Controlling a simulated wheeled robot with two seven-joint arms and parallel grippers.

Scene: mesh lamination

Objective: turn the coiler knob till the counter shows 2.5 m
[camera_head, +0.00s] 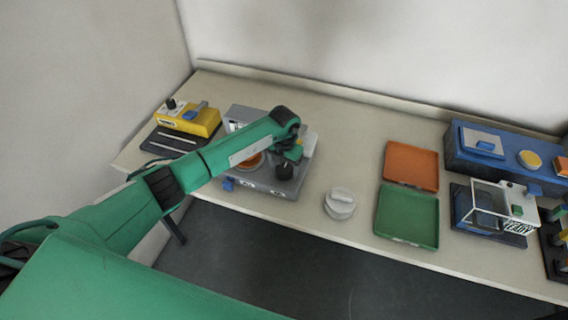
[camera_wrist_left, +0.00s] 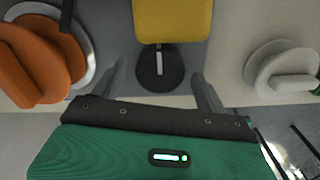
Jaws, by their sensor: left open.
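The black coiler knob (camera_head: 285,170) stands at the right front of the grey coiler (camera_head: 270,183). In the left wrist view the knob (camera_wrist_left: 160,70) carries a white pointer line aimed toward the yellow block above it. My left gripper (camera_wrist_left: 160,82) is open, with one finger on each side of the knob and gaps visible on both sides. In the head view the gripper hangs over the coiler's right side, partly hidden by my arm. An orange disc (camera_wrist_left: 32,60) shows at left. The counter cannot be read; a small white marked panel (camera_head: 235,126) is partly visible behind my arm. My right gripper is out of view.
A yellow device (camera_head: 205,122) stands at the back left. A pale round lidded item (camera_head: 340,204) sits right of the coiler. Further right are an orange tray (camera_head: 411,165), a green tray (camera_head: 407,213) and a blue machine (camera_head: 505,165). Table between coiler and trays is mostly clear.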

